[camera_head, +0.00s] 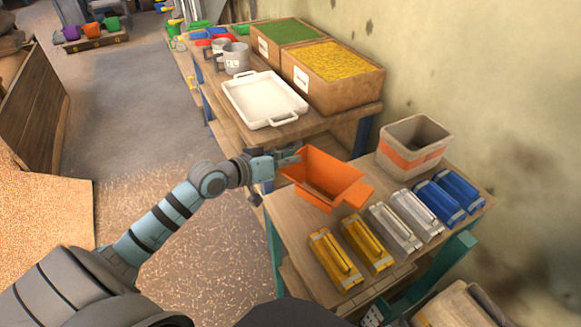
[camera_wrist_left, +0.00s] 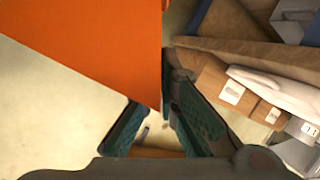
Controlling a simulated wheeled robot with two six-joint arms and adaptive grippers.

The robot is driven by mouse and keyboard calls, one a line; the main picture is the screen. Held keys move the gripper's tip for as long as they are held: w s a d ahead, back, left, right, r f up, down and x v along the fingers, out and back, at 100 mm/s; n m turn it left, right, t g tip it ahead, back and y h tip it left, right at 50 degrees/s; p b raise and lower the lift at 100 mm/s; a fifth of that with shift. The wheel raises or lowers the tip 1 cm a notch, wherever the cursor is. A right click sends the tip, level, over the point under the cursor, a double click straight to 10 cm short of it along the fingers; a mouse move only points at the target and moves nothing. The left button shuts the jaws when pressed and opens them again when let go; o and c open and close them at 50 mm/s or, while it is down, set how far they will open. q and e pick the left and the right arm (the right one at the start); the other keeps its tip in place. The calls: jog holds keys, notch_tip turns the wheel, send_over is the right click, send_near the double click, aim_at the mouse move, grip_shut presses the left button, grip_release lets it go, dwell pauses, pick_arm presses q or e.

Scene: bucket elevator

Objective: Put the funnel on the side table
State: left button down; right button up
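The orange funnel (camera_head: 322,176), an open-topped angular scoop with a tab at its right, appears to rest at the far left corner of the near wooden table (camera_head: 292,222). My left gripper (camera_head: 274,178) is at the funnel's left rim, with its fingers spread apart. In the left wrist view the funnel's orange wall (camera_wrist_left: 90,40) fills the upper left, and its corner reaches between the fingers of the left gripper (camera_wrist_left: 155,115). I cannot tell whether the fingers touch it. My right gripper is not in view.
Yellow (camera_head: 335,258), white (camera_head: 395,228) and blue (camera_head: 438,202) blocks cover the near table's front and right. A beige bin (camera_head: 413,147) with an orange band stands behind. The farther table holds a white tray (camera_head: 262,98), grain boxes (camera_head: 318,75) and a grey jug (camera_head: 236,58).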

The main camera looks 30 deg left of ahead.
pick_arm(q)
jog(key=shift+f, duration=0.6)
jog(key=shift+r, duration=0.1)
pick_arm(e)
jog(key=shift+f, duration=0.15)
pick_arm(q)
jog(key=c, duration=2.3)
grip_release()
jog(key=shift+f, duration=0.2)
jog(key=o, duration=0.5)
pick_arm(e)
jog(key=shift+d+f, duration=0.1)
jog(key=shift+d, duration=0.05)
pick_arm(q)
jog(key=shift+r, duration=0.1)
